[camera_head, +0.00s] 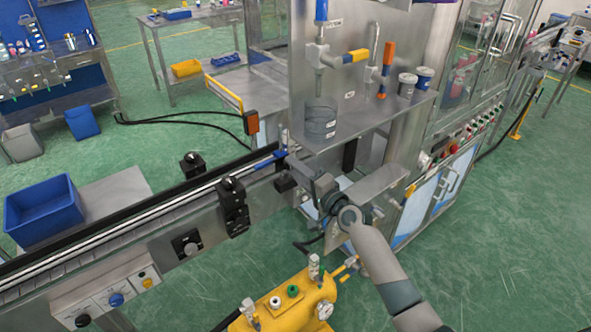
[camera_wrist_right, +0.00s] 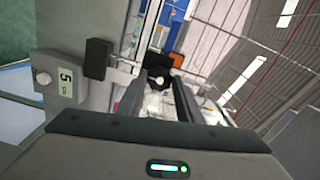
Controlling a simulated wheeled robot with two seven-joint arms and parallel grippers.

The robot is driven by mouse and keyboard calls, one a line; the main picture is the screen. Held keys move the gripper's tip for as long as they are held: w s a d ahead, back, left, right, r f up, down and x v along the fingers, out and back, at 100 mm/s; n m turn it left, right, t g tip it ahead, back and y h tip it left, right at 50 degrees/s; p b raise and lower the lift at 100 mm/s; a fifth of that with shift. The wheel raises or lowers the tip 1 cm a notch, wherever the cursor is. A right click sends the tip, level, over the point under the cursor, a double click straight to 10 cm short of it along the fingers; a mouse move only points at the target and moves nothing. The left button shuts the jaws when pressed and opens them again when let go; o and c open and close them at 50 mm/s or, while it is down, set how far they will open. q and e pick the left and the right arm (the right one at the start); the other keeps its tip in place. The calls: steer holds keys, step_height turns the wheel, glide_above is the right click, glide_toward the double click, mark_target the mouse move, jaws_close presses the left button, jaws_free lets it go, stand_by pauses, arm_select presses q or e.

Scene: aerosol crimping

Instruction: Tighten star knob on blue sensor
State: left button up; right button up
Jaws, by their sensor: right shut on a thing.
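The blue sensor (camera_head: 270,158) sits at the right end of the conveyor rail in the head view. A blue part, likely this sensor, also shows beyond the fingers in the right wrist view (camera_wrist_right: 176,38). My right gripper (camera_head: 290,170) reaches in from the right, close beside the sensor. In the right wrist view, my gripper's two dark fingers (camera_wrist_right: 160,88) are shut on a small black star knob (camera_wrist_right: 157,73) at their tips. The knob's exact turn cannot be told, and in the head view the gripper hides it. My left gripper is not in view.
Black sensor brackets (camera_head: 233,205) stand along the conveyor rail (camera_head: 130,221). A steel machine panel (camera_head: 340,128) rises behind my right gripper. A yellow tank (camera_head: 290,308) with valves stands below. A box marked 5 (camera_wrist_right: 62,78) is at left in the wrist view.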

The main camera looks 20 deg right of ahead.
steer(key=o, duration=1)
steer(key=shift+o, duration=0.2)
steer(key=shift+s, duration=0.15)
steer(key=b+v, duration=0.4)
steer(key=v, duration=1.3)
steer(key=shift+d, duration=0.1)
